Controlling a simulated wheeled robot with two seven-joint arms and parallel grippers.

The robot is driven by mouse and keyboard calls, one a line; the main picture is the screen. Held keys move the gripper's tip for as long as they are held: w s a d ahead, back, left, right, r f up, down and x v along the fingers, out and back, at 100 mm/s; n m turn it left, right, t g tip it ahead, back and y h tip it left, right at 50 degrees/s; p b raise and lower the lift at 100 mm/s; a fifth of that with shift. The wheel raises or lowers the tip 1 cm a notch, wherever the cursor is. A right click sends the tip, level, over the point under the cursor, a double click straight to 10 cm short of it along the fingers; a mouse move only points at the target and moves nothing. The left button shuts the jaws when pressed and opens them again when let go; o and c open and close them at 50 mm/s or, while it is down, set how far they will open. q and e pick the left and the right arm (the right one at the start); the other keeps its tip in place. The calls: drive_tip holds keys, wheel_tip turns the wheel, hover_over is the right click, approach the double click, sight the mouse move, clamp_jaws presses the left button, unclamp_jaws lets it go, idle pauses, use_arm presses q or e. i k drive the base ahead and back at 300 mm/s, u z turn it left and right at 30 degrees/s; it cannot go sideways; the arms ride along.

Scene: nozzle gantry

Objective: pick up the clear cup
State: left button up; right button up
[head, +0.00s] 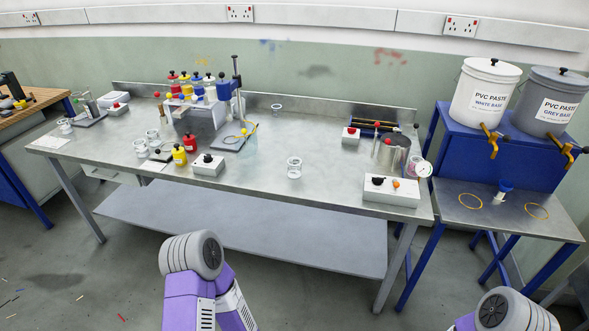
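A clear cup (294,168) stands upright by itself near the middle of the metal table (330,185). More small clear cups, such as one at the left end (66,126) and one left of the bottles (140,147), stand on the left half. I cannot tell from the picture which one the task names. Parts of both my arms show at the bottom edge, below and in front of the table. Neither gripper is in view.
Yellow and red bottles (179,155) and a white switch box (207,165) stand left of the lone cup. A metal pot (391,153) and a control box (392,189) are at right. The table around the lone cup is clear.

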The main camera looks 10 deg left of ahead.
sight(294, 168)
drive_tip(key=u, duration=0.55)
drive_tip(key=k, duration=0.65)
drive_tip(key=u, duration=1.15)
drive_tip(key=i, duration=1.05)
drive_tip(key=z, duration=0.3)
drive_tip(key=i, duration=0.95)
drive_tip(key=z, duration=0.85)
